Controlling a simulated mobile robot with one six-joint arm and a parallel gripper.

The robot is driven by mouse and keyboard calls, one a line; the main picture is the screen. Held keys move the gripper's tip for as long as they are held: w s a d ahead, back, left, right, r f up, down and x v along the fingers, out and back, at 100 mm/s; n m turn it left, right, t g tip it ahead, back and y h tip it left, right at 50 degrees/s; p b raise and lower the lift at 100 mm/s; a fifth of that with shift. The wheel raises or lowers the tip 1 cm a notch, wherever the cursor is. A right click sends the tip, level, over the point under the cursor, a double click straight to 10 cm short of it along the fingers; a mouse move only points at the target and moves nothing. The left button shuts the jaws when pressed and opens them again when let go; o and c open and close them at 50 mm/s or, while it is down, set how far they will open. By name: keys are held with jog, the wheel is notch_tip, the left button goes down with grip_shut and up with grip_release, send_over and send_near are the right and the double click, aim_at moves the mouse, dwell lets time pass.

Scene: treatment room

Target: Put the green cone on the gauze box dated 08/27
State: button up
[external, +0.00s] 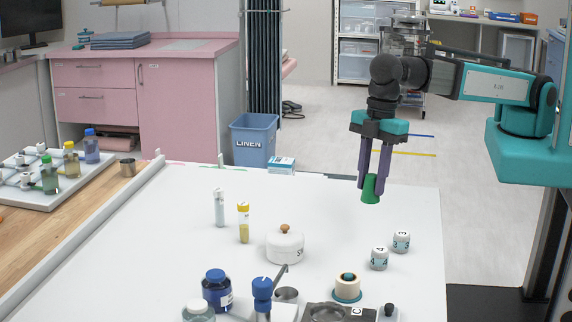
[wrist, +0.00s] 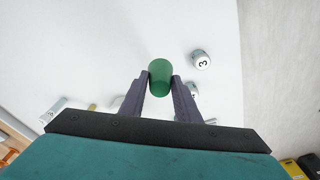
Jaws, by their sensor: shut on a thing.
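The green cone (external: 371,191) is held between the purple fingers of my gripper (external: 370,179). It hangs over the right back part of the white table, with no contact with the table visible. In the wrist view the cone (wrist: 160,80) sits between the fingertips of my gripper (wrist: 161,76). A small white and blue box (external: 282,165) stands at the table's back edge, left of my gripper. No date can be read on it, so I cannot tell whether it is the gauze box dated 08/27.
Numbered white jars (external: 401,241) stand below right of the cone. A lidded white pot (external: 285,246), a yellow-capped tube (external: 243,222) and a blue-capped bottle (external: 216,289) stand further left and nearer. A blue linen bin (external: 253,140) is behind the table. The table's right back area is clear.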

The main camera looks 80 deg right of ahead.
jog(key=w+d+f+m+b, duration=0.2)
jog(key=w+d, duration=0.6)
jog(key=d, duration=0.4)
jog(key=w+d+f+m+b, duration=0.1)
jog(key=w+d+f+m, duration=0.15)
jog(key=w+d, duration=0.7)
jog(key=d+f+m+b, duration=0.1)
jog(key=d+f+m, duration=0.1)
jog(key=d, duration=1.3)
jog(key=d+f+m+b, duration=0.1)
jog(key=d+f+m, duration=0.1)
jog(key=d, duration=1.3)
jog(key=shift+m+t+h+b, duration=0.3)
jog(key=shift+m+h+b, duration=0.05)
jog(key=shift+h+b, duration=0.05)
jog(key=shift+w+d, duration=0.1)
jog(key=shift+c, duration=0.2)
jog(key=w+p, duration=0.1)
jog(key=w, duration=0.4)
jog(key=w+d+f+p, duration=0.1)
jog(key=w, duration=0.4)
jog(key=w+d+p, duration=0.1)
jog(key=w, duration=0.4)
jog(key=shift+w+f+p, duration=0.25)
jog(key=shift+w+p, duration=0.05)
jog(key=shift+p, duration=0.05)
jog(key=shift+w, duration=0.1)
jog(key=shift+f, duration=0.15)
